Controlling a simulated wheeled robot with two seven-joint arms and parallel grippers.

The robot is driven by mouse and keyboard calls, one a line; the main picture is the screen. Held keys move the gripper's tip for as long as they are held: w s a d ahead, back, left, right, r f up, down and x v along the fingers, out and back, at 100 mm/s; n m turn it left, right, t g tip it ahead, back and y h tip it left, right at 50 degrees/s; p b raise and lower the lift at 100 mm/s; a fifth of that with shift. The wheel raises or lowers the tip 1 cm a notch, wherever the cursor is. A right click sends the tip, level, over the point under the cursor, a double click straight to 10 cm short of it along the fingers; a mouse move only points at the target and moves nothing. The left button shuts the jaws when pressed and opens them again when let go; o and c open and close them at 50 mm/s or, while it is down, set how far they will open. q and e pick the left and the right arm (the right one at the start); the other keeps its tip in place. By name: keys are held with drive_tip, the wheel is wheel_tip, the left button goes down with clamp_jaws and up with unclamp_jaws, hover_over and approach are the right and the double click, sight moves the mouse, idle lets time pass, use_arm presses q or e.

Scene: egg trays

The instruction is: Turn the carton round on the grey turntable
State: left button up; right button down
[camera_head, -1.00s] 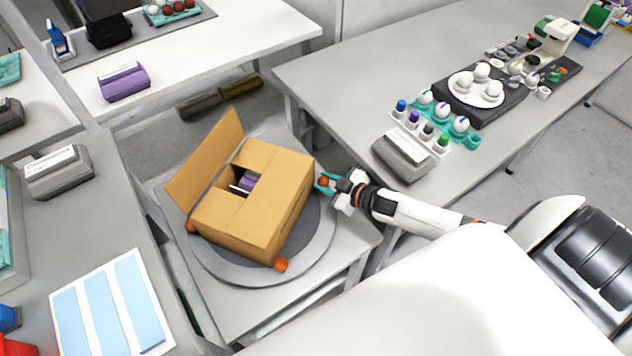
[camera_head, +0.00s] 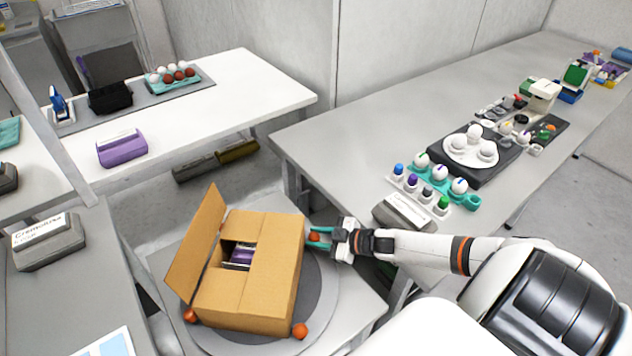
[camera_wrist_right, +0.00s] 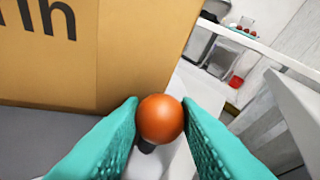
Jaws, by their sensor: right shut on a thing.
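The brown cardboard carton (camera_head: 268,280) sits on the grey turntable (camera_head: 322,285), with one flap (camera_head: 198,240) standing up at its left. Its top is partly open, and a purple item shows inside. Orange balls sit at the turntable's rim, two of them at the front (camera_head: 300,331) (camera_head: 190,315). My right gripper (camera_head: 316,238) is at the carton's right far corner. In the right wrist view its teal fingers are shut on an orange ball (camera_wrist_right: 160,119), with the carton's printed side (camera_wrist_right: 85,60) close by. My left gripper is not in view.
The right table holds a grey block sign (camera_head: 405,212), a teal egg tray (camera_head: 440,182) and a white plate of eggs (camera_head: 471,150). A purple box (camera_head: 122,148) and another egg tray (camera_head: 172,84) stand on the back left table. The right table's near left end is clear.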

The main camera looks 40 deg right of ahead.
drive_tip(key=c, duration=1.1)
unclamp_jaws()
wheel_tip(320, 180, up, 10)
